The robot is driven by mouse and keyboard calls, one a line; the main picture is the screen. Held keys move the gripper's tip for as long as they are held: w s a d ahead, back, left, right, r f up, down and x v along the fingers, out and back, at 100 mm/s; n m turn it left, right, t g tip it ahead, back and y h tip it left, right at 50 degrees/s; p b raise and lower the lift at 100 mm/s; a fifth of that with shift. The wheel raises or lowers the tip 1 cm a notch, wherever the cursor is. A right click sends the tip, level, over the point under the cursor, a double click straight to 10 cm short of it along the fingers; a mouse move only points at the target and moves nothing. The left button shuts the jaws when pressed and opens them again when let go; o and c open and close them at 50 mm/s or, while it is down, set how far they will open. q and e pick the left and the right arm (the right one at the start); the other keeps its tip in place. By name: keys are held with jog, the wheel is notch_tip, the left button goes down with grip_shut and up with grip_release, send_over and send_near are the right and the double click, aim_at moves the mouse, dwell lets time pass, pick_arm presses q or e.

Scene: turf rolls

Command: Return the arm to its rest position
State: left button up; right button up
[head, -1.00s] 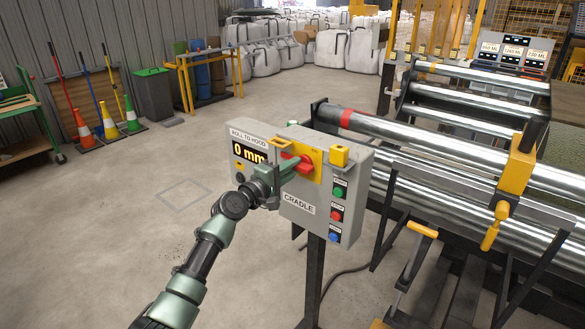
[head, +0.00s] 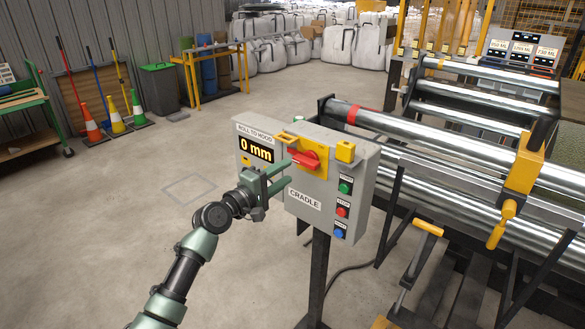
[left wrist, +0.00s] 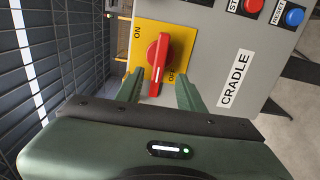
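My left gripper (head: 281,178) is in front of the grey control box marked CRADLE (head: 313,187). The display (head: 256,150) reads 0 mm. My right gripper is not in view.
Green, red and blue buttons (head: 342,210) line the box's right side. Steel rollers (head: 450,155) and a yellow-handled lever (head: 428,228) stand to the right. Cones (head: 115,117) and a green-lidded bin (head: 159,90) are at the back left. The floor at left is clear.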

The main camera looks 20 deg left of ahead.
pick_arm(q)
jog(key=shift+s+a, duration=0.15)
jog(key=shift+s, duration=0.4)
jog(key=s+a+f+m+g+y, duration=0.1)
jog(key=s+f+g+y, duration=0.15)
jog(key=f, duration=1.05)
jog(key=s+f+m+g+y, duration=0.1)
jog(key=s+f+g, duration=0.15)
jog(key=f, duration=1.05)
jog(key=s+f+m+g+y, duration=0.1)
jog(key=s+f+m+g, duration=0.1)
jog(key=s+f, duration=0.65)
jog(key=s+f+m+g+y, duration=0.15)
jog(key=s+f, duration=0.45)
jog(key=f, duration=0.6)
jog(key=s+d+f+m+g, duration=0.1)
jog(key=s+f, duration=0.5)
jog(key=s, duration=0.8)
jog(key=s+d+f+m+g, duration=0.2)
jog(key=s+f+m+g, duration=0.2)
jog(key=s, duration=1)
jog(key=s+d+f+m+g, duration=0.1)
jog(key=s+f+m, duration=0.5)
jog(key=s, duration=0.8)
notch_tip(320, 180, down, 4)
jog(key=shift+s+d+r+g, duration=0.15)
jog(key=shift+s+d+g, duration=0.05)
jog(key=shift+g, duration=0.55)
